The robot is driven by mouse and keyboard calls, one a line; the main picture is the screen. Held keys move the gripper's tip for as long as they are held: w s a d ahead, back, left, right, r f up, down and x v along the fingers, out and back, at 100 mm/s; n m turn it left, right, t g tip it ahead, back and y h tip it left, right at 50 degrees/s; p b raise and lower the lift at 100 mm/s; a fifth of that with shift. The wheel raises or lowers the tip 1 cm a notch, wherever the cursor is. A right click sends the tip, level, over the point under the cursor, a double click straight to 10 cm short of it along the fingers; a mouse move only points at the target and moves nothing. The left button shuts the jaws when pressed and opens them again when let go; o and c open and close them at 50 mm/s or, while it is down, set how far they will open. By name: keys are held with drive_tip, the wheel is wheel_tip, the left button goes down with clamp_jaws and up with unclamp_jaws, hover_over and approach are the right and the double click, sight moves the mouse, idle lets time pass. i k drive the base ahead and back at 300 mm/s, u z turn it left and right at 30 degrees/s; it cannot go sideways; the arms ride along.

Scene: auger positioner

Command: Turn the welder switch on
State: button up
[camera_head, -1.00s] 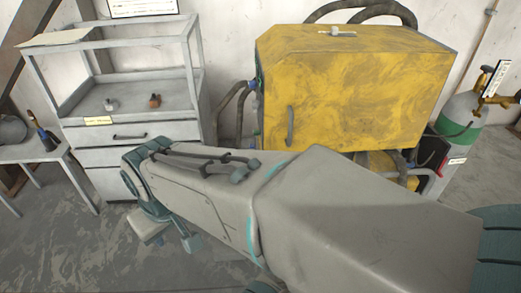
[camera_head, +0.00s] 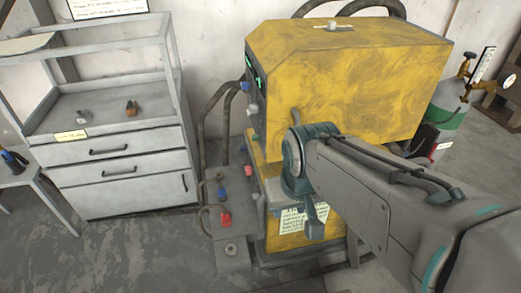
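The yellow welder (camera_head: 350,80) stands in the middle, with its narrow dark control face (camera_head: 254,95) turned to the left and seen at a steep angle. Green lit displays (camera_head: 259,82) and a few small knobs (camera_head: 253,109) show on that face. I cannot tell which of these parts is the switch, or its position. My arm reaches in from the right, in front of the welder's yellow side. My gripper (camera_head: 315,218) seems to hang at the arm's end, in front of the lower cabinet; its fingers are not clear. It looks apart from the control face.
A grey drawer cabinet (camera_head: 120,165) with a shelf stands at the left, beside a small table (camera_head: 30,178). Hoses and red and blue connectors (camera_head: 224,217) sit low left of the welder. A gas cylinder (camera_head: 447,110) stands at the right. The floor at front left is clear.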

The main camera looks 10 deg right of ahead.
sight(249, 168)
drive_tip(key=u, duration=0.5)
drive_tip(key=k, duration=0.65)
drive_tip(key=u, duration=0.75)
drive_tip(key=i, duration=1.55)
drive_tip(key=z, duration=0.8)
